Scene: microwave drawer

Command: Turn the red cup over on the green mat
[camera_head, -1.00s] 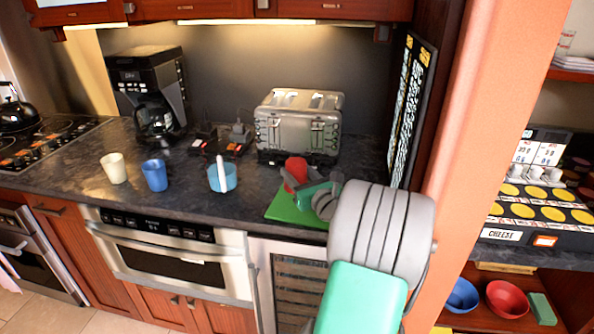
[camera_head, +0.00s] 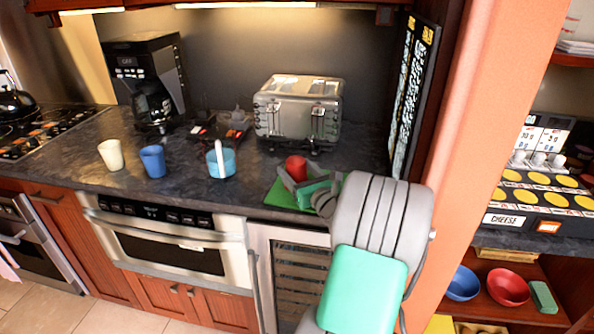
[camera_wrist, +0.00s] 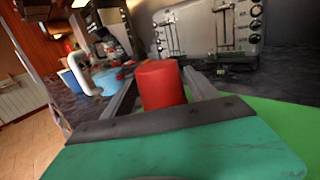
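The red cup (camera_head: 296,167) stands roughly upright on the green mat (camera_head: 282,196), at the right end of the dark counter. It also shows in the wrist view (camera_wrist: 160,84), with a plain red side. I cannot tell for sure whether its mouth or base is on top. My gripper (camera_head: 302,172) is low over the mat, its grey fingers spread on either side of the cup. In the wrist view, gaps show between the cup and the fingers, so the gripper looks open around it. My green gripper body hides part of the mat.
A silver toaster (camera_head: 298,108) stands close behind the mat. A dark panel (camera_head: 413,95) and a wall edge bound the right.

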